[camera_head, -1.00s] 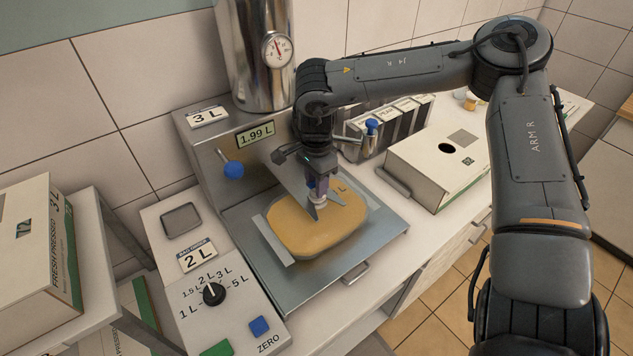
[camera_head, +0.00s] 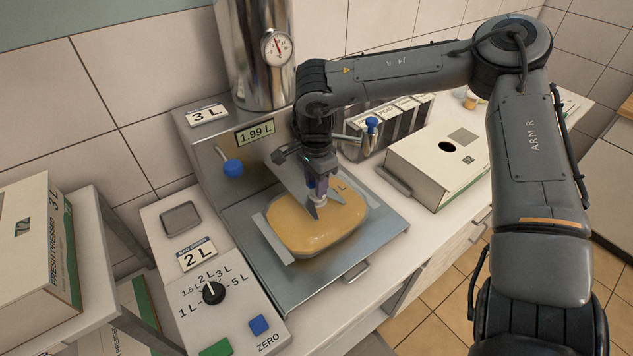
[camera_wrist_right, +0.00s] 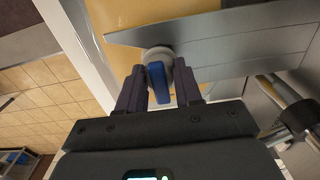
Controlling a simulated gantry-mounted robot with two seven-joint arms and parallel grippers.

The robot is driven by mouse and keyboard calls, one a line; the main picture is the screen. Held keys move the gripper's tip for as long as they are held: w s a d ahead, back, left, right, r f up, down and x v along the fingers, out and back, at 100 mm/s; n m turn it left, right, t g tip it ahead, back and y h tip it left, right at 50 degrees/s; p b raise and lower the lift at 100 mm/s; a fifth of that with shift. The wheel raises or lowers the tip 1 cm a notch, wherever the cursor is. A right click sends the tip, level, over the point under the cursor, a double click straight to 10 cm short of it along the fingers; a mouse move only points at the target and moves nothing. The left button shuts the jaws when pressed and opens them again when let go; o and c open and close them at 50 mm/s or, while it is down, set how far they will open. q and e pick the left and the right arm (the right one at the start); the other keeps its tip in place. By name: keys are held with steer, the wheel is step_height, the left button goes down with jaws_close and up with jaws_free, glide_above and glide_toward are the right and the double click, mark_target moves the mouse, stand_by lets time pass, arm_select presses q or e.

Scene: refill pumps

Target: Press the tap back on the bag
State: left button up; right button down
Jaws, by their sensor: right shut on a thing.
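The orange-yellow bag (camera_head: 300,232) lies filled on the metal tray (camera_head: 375,262) of the filling machine. My right gripper (camera_head: 318,200) points down over the bag's middle. In the right wrist view my right gripper (camera_wrist_right: 158,90) is shut on the tap, a white cap with a blue lever (camera_wrist_right: 158,82). The tap (camera_head: 320,203) is at the bag's top surface; the gripper largely hides it in the head view, so I cannot tell whether it is fully seated. My left gripper is not in view.
A steel tank with a gauge (camera_head: 255,55) stands behind. A display (camera_head: 255,133) reads 1.99 L. A control panel (camera_head: 222,300) with dial and buttons is at front left. A carton with a round hole (camera_head: 425,175) stands to the right; another carton (camera_head: 38,245) is at left.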

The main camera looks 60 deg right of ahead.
steer(key=shift+f, duration=0.15)
steer(key=c, duration=0.7)
jaws_free()
steer(key=shift+r, duration=0.35)
step_height(320, 180, up, 16)
steer(key=p, duration=0.9)
steer(key=shift+p, duration=0.3)
steer(key=shift+s+r, duration=0.1)
